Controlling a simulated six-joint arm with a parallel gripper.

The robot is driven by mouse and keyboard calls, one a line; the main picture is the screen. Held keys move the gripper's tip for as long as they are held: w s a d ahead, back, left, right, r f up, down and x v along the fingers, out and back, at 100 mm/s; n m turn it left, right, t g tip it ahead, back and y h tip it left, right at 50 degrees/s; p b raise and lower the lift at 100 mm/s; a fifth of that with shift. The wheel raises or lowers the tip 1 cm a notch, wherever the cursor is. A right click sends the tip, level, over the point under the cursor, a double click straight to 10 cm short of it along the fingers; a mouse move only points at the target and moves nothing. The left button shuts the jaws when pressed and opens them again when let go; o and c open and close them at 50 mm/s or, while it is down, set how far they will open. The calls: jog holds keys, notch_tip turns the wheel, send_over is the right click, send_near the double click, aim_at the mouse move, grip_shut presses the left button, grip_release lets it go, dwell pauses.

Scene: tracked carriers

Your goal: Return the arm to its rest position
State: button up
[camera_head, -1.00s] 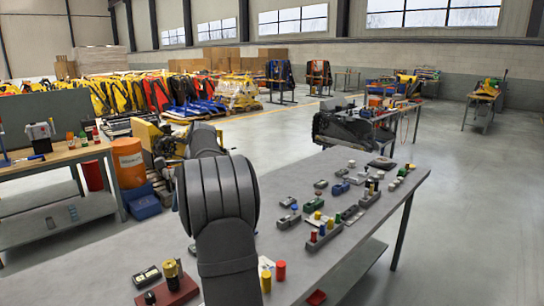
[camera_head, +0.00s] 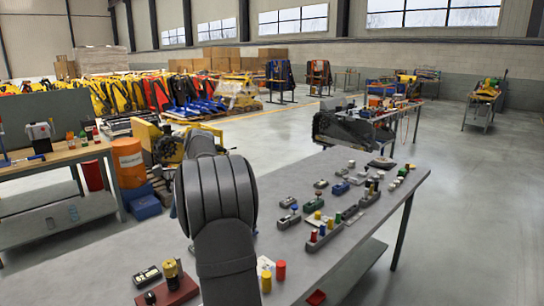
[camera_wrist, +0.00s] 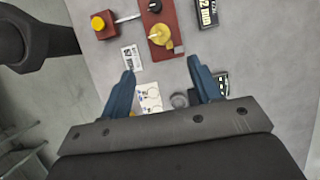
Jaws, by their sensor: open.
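My gripper (camera_wrist: 160,82) shows in the wrist view with its two blue fingers spread apart and nothing between them. It is above the grey workbench (camera_wrist: 270,55). Past the fingertips lies a dark red block (camera_wrist: 161,12) with a yellow knob (camera_wrist: 161,36) and a black knob on it. In the head view my dark grey arm rises over the bench (camera_head: 355,255) and hides part of its left side; the gripper itself is not visible there.
A red box with a yellow button (camera_wrist: 101,23) and a white printed card (camera_wrist: 131,57) lie near the fingers. In the head view, several small carriers (camera_head: 322,237) with coloured pegs stand right of the arm. A red cylinder (camera_head: 281,270) stands near the front. Open floor (camera_head: 475,220) lies to the right.

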notch_tip(320, 180, up, 4)
jog(key=n+t+h, duration=0.3)
jog(key=n, duration=0.3)
send_over(169, 263)
notch_tip(169, 263, down, 18)
jog(key=shift+d+r, duration=0.1)
jog(key=n, duration=0.6)
jog(key=shift+r+n, duration=0.1)
jog(key=shift+n, duration=0.3)
